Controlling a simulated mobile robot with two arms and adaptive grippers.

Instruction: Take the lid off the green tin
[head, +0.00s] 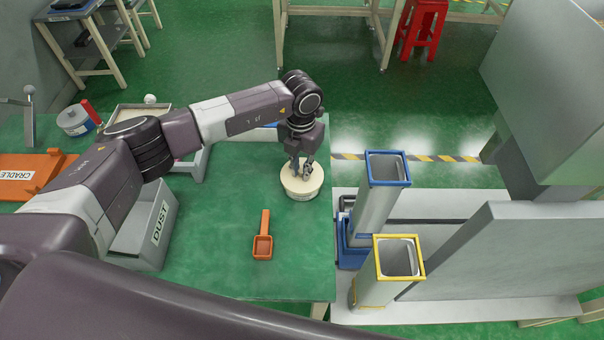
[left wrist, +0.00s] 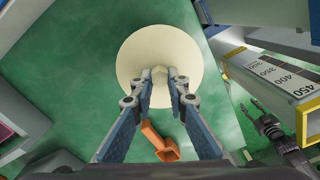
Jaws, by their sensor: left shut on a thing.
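A round cream tin with a cream lid (head: 301,177) stands upright on the green table near its right edge. No green shows on it; its body is mostly hidden under the lid in the left wrist view. My left gripper (head: 302,174) points down and is shut on the lid's small central knob (left wrist: 160,88). The lid looks seated on the tin; I cannot tell if there is a gap. My right gripper (left wrist: 252,106) shows only in the left wrist view, at the right, with its fingers apart and empty.
An orange scoop (head: 263,245) lies in front of the tin. A grey DUST bin (head: 155,225), an orange cradle (head: 30,175) and another tin (head: 75,120) are to the left. Blue-rimmed (head: 385,185) and yellow-rimmed (head: 390,275) columns stand to the right.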

